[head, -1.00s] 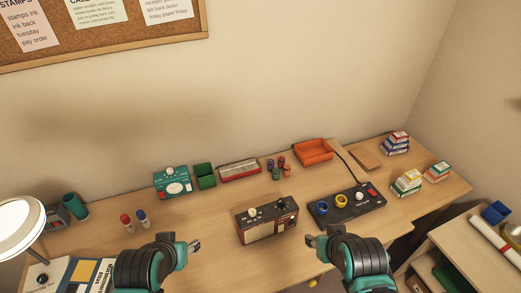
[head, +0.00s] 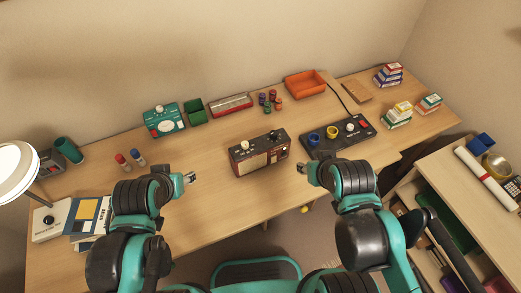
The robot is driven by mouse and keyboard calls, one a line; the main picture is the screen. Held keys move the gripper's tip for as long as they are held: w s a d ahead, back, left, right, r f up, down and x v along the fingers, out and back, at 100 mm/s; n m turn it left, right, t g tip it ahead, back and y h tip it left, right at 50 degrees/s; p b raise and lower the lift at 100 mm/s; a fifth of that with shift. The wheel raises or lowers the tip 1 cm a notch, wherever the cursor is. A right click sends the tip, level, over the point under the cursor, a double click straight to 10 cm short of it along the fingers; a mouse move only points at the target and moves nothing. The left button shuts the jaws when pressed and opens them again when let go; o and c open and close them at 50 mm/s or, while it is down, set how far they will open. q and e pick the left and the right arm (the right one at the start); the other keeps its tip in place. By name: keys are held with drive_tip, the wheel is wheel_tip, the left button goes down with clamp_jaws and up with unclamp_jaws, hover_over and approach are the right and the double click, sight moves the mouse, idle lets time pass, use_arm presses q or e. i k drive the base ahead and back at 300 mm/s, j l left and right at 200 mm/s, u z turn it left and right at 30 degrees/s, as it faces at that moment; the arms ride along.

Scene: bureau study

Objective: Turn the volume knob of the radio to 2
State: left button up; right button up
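The markings and pointer positions are too small to read. My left gripper (head: 190,178) is left of the radio and apart from it. My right gripper (head: 302,168) is just right of the radio, also apart from it. Both look empty; the finger gaps are too small to judge.
A black panel (head: 318,152) with blue and yellow rings stands right of the radio. Behind are a teal device (head: 164,120), a green box (head: 194,112), a red box (head: 230,105) and an orange tray (head: 305,84). The desk (head: 215,150) is clear left of the radio.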

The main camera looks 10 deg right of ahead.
sight(274, 134)
drive_tip(key=i+l, duration=0.1)
drive_tip(key=l, duration=0.2)
drive_tip(key=i+l, duration=0.15)
drive_tip(key=l, duration=0.2)
drive_tip(key=i+l, duration=0.1)
drive_tip(key=l, duration=0.2)
drive_tip(key=i+l, duration=0.1)
drive_tip(key=l, duration=0.25)
drive_tip(key=u, duration=0.05)
